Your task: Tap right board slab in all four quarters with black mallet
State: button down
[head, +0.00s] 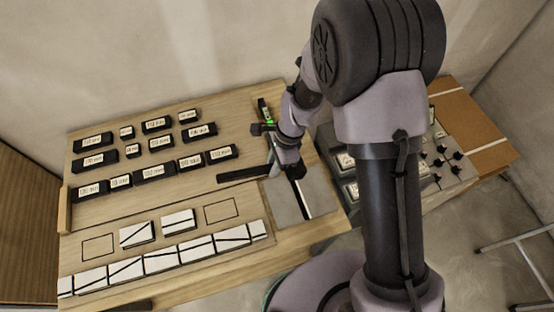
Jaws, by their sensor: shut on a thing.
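Two flat grey slabs lie side by side at the right end of the wooden board, with a narrow white-and-black strip between them. The right board slab (321,190) is nearer the board's right edge. My gripper (277,165) is low over the far edge of the slabs. It is shut on the black mallet (293,171), whose dark head appears above the slabs' far side. Whether the mallet touches a slab cannot be told from this view.
A black bar (243,174) extends left of my gripper. A level with a green vial (266,112) lies behind. Several black labelled blocks (157,125) fill the board's back left. White lined tiles (161,262) run along its front. A grey knobbed panel (440,165) stands right.

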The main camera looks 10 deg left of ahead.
jog(key=f+b, duration=0.2)
jog(key=f, duration=0.1)
jog(key=f+b, duration=0.2)
jog(key=f, duration=0.1)
jog(key=d+f+b, duration=0.1)
jog(key=f+b, duration=0.1)
jog(key=b, duration=0.1)
jog(key=shift+w+f, duration=0.35)
jog(key=shift+f, duration=0.05)
notch_tip(320, 180, up, 5)
jog(key=p, duration=0.4)
jog(key=shift+r, duration=0.1)
jog(key=shift+f, duration=0.2)
jog(key=shift+f, duration=0.1)
